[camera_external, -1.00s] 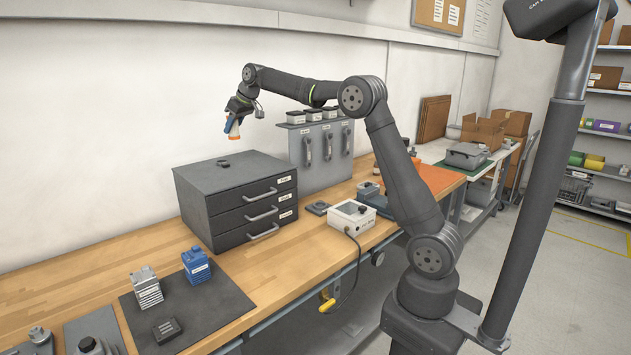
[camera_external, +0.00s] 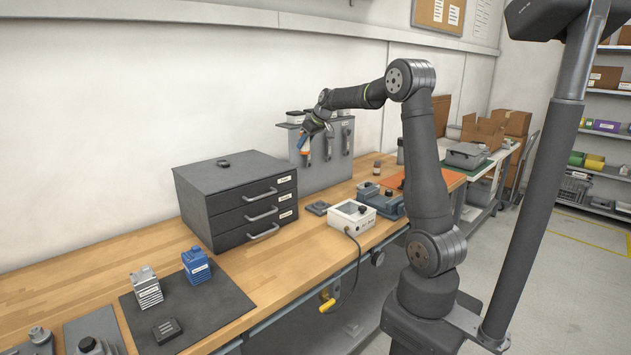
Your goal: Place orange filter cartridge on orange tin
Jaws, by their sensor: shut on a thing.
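My gripper (camera_external: 306,138) is in the air in front of the grey panel, right of the dark drawer cabinet. It is shut on the orange filter cartridge (camera_external: 304,148), which hangs below the fingers. I cannot make out an orange tin for certain. A small brownish container (camera_external: 377,169) stands by the orange mat (camera_external: 447,178) at the right end of the bench.
The dark drawer cabinet (camera_external: 232,185) stands left of my gripper. The grey panel (camera_external: 330,172) with handles is behind it. A white control box (camera_external: 351,217) and blue-grey device (camera_external: 388,204) stand on the bench. The wooden bench at left (camera_external: 105,255) has free room.

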